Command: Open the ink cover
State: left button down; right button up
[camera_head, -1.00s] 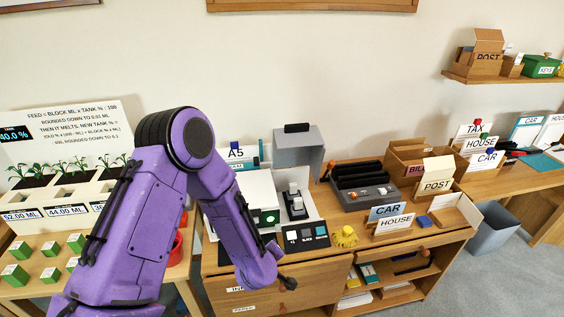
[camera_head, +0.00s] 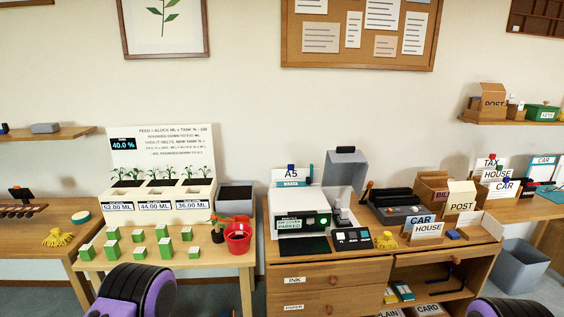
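A white printer-like machine (camera_head: 300,204) stands on the wooden desk in the middle of the head view. A small label on its front (camera_head: 289,223) seems to read "ink cover parked". A grey cover (camera_head: 345,170) with a black handle on top stands raised at the machine's back right. The grey and white part in front of it (camera_head: 342,213) is too small to make out. Neither gripper is in view; only purple and black parts of my arms show at the bottom edge, apart from the machine.
The desk has drawers marked INK (camera_head: 296,280) and PAPER (camera_head: 294,307). A plant table (camera_head: 180,262) with green blocks and a red pot (camera_head: 238,237) is left.

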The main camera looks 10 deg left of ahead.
aim_at(345, 166)
jog(key=z, duration=1.1)
jog(key=i, duration=1.65)
jog(key=u, duration=0.75)
